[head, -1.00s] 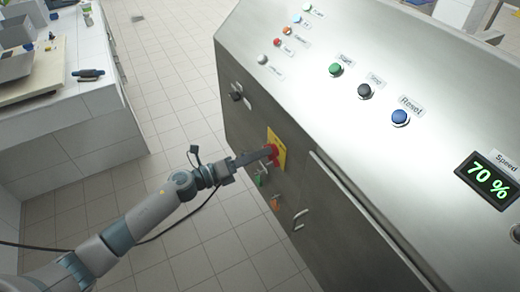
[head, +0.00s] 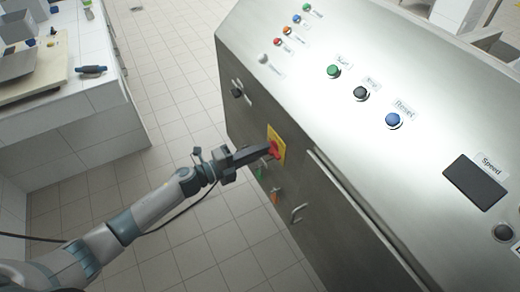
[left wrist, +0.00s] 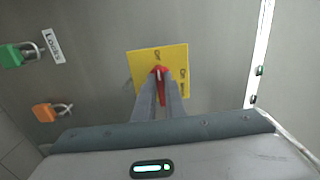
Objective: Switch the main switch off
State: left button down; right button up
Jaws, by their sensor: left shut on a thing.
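The main switch is a red rotary handle (left wrist: 161,72) on a yellow plate (left wrist: 174,57), set in the front face of the steel cabinet. In the head view the red handle (head: 273,150) and yellow plate (head: 276,135) show at the end of my left arm. My left gripper (head: 268,152) is shut on the red handle. In the left wrist view its two fingers (left wrist: 160,84) sit on either side of the handle, hiding part of it. The speed display (head: 475,182) on the panel is dark. My right gripper is not in view.
Green (left wrist: 15,55) and orange (left wrist: 44,112) padlocks hang left of the plate in the wrist view. The cabinet's sloped top carries Start (head: 333,72), Stop (head: 361,94) and Reset (head: 393,120) buttons. A white counter (head: 80,110) stands at the left; tiled floor lies between.

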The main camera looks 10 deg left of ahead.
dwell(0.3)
pick_arm(q)
jog(key=c, duration=1.8)
grip_release()
jog(key=shift+a, duration=0.1)
jog(key=shift+b+v, duration=2.5)
jog(key=shift+v, duration=6.1)
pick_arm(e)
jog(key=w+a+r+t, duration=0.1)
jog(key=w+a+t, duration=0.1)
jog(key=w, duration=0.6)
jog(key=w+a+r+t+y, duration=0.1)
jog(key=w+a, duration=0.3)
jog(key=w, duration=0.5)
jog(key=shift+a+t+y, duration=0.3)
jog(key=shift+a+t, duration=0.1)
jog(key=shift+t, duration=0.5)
pick_arm(q)
jog(key=shift+f, duration=0.1)
